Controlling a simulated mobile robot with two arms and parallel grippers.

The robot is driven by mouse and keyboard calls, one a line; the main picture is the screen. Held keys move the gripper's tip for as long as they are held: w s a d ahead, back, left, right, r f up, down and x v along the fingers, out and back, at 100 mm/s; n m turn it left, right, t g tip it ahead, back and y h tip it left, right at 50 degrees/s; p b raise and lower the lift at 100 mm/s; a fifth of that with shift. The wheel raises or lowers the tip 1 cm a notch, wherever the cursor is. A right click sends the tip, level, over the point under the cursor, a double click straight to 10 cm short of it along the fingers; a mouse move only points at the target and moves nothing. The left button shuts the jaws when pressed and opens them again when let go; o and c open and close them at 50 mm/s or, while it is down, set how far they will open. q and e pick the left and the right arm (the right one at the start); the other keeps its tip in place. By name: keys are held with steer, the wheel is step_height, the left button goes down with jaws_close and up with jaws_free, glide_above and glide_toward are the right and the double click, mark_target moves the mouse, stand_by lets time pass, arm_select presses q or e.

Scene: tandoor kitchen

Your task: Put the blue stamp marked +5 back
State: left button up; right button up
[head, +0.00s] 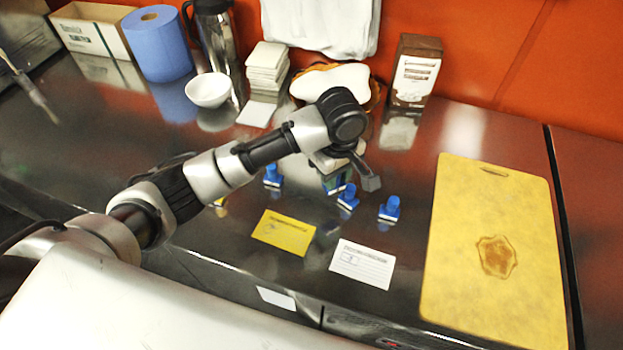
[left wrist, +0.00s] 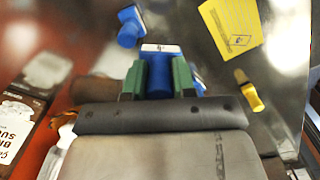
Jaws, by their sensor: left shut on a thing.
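My left gripper (head: 336,182) is shut on a blue stamp, whose blue body shows between the green finger pads in the left wrist view (left wrist: 160,75). A white face with a small dark mark shows at its end; I cannot read the mark. In the head view the fingers largely hide the held stamp. Other blue stamps stand on the dark counter: one to the left (head: 272,176), one close beside the gripper (head: 348,198) and one to the right (head: 389,209). I cannot tell whether the held stamp touches the counter. My right gripper is not in view.
A yellow card (head: 284,232) and a white card (head: 362,264) lie in front of the stamps. A yellow stamp (left wrist: 249,91) stands left of them in the head view. A yellow board (head: 495,240) lies at right. Behind are a carton (head: 415,72) and a bread-shaped item (head: 335,82).

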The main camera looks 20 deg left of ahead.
arm_select(q)
steer(key=a+f, duration=0.1)
steer(key=w+a+f, duration=0.1)
steer(key=a, duration=0.1)
steer(key=w+a+f, duration=0.1)
steer(key=a, duration=0.1)
steer(key=shift+w+a+f+p, duration=0.1)
steer(key=shift+a+f+p, duration=0.1)
steer(key=shift+p, duration=0.2)
steer(key=shift+w+a+f, duration=0.35)
steer(key=shift+a+f, duration=0.3)
steer(key=shift+f, duration=0.15)
step_height(320, 180, down, 3)
steer(key=shift+f+p, duration=0.1)
steer(key=shift+p, duration=0.35)
steer(key=shift+f, duration=0.15)
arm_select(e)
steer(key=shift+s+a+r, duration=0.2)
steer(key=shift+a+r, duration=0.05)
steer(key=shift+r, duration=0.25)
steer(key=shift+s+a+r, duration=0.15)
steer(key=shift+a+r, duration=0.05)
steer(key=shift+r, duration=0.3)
arm_select(q)
steer(key=o, duration=0.8)
steer(key=shift+f, duration=0.1)
steer(key=shift+c, duration=0.2)
